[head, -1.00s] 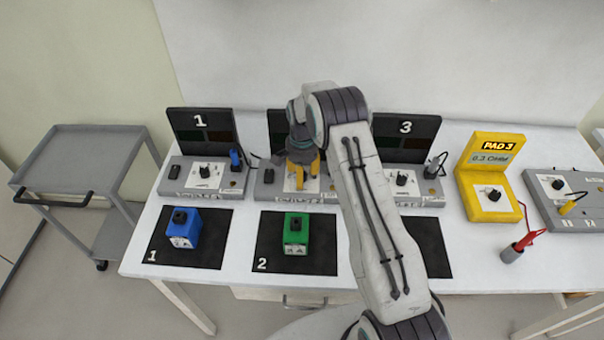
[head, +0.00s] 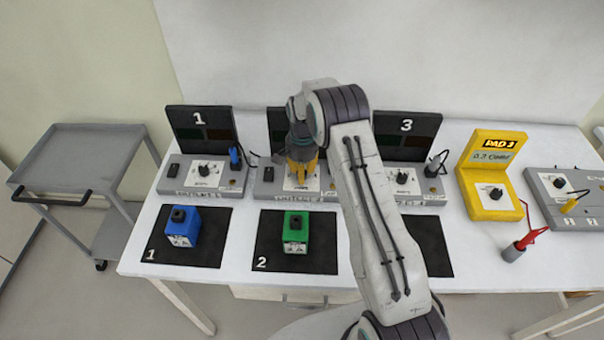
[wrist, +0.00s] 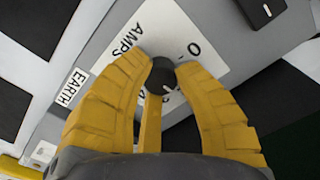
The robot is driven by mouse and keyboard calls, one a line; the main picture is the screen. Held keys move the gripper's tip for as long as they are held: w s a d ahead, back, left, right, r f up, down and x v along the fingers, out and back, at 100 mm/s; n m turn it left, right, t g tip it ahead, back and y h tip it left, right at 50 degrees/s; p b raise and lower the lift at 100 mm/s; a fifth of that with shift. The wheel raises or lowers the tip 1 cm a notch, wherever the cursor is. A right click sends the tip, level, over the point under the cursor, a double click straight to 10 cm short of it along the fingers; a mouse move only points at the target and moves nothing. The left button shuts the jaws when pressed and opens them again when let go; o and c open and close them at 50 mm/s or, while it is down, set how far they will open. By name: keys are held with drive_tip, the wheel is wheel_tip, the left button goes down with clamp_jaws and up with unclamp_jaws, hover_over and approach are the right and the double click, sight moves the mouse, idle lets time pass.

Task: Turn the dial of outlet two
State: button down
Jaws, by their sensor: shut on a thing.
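Outlet two (head: 265,189) is the grey unit in the middle of the row, with its dark back panel partly hidden behind my arm. Its black dial (wrist: 160,77) shows in the wrist view between my yellow fingertips, on a white plate (wrist: 185,38) marked "AMPS" and "0". My gripper (head: 301,184) points down at this plate in the head view and hides the dial there. In the wrist view my gripper (wrist: 162,70) is shut on the dial, one fingertip on each side.
Outlet one (head: 204,185) stands to the left and outlet three (head: 408,187) to the right. A blue box (head: 182,228) and a green box (head: 295,232) stand on black mats in front. A yellow meter (head: 489,190) stands further right. A black switch (wrist: 266,10) shows near the dial.

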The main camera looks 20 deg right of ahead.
drive_tip(key=shift+f+n+b, duration=0.3)
drive_tip(key=shift+n+b, duration=0.85)
drive_tip(key=shift+n, duration=0.05)
drive_tip(key=n+b, duration=0.2)
drive_tip(key=n, duration=0.2)
drive_tip(key=shift+n+b, duration=0.3)
drive_tip(key=shift+b, duration=0.05)
drive_tip(key=n+b, duration=0.1)
drive_tip(key=n, duration=0.2)
drive_tip(key=shift+r+n, duration=0.1)
drive_tip(key=shift+n, duration=0.2)
drive_tip(key=shift+s+n+b, duration=0.1)
drive_tip(key=shift+n+b, duration=0.55)
drive_tip(key=shift+n, duration=1.45)
drive_tip(key=c, duration=0.9)
unclamp_jaws()
drive_tip(key=shift+r, duration=0.15)
drive_tip(key=shift+r, duration=0.15)
